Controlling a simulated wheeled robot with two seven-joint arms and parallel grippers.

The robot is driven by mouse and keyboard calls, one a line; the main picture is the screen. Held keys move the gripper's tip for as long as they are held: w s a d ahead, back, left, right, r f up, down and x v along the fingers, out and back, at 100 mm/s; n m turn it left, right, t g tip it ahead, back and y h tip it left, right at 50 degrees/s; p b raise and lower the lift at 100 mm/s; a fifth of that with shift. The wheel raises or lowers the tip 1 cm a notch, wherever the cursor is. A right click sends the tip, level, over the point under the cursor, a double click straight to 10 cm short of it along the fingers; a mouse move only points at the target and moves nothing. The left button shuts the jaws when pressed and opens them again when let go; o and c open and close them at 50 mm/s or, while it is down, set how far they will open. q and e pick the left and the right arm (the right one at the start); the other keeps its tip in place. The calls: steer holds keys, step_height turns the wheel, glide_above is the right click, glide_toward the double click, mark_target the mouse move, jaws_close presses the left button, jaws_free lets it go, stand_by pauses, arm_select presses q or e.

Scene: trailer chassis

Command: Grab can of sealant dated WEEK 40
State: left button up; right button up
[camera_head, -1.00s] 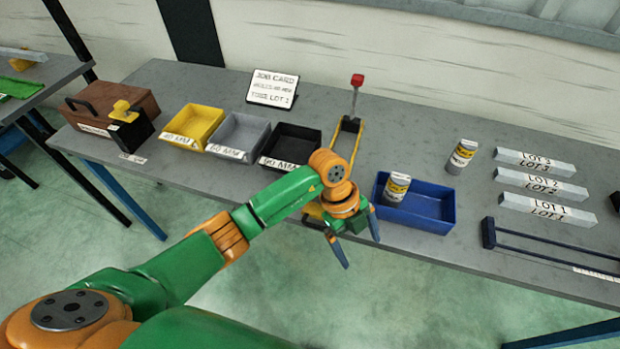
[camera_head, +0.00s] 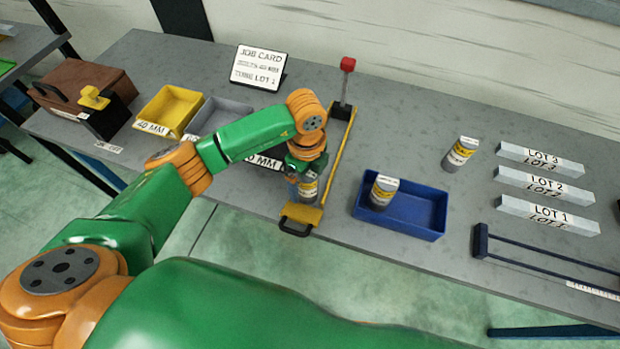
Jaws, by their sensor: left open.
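Three grey cans with yellow and white labels show; the dates on them are too small to read. One can (camera_head: 308,191) is low at my left gripper, beside the yellow bar tool, and the gripper partly hides it. A second can (camera_head: 384,192) stands in the blue tray (camera_head: 425,225). A third can (camera_head: 460,153) stands on the bench to the right of the tray. My left gripper (camera_head: 303,178) is open, pointing down over the first can; whether its fingers are around it or touching it I cannot tell. My right gripper is not in view.
A yellow bar tool (camera_head: 336,165) with a red-topped lever lies right of the gripper. Yellow (camera_head: 170,112) and grey (camera_head: 214,116) bins, a job card (camera_head: 258,68) and a brown toolbox (camera_head: 85,88) are left. Labelled lot bars (camera_head: 547,214) lie right.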

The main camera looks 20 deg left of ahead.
arm_select(q)
step_height(320, 180, down, 2)
steer(key=shift+w+a+f, duration=0.15)
steer(key=shift+f, duration=0.1)
steer(key=shift+w+f, duration=0.1)
steer(key=shift+f, duration=0.05)
jaws_close()
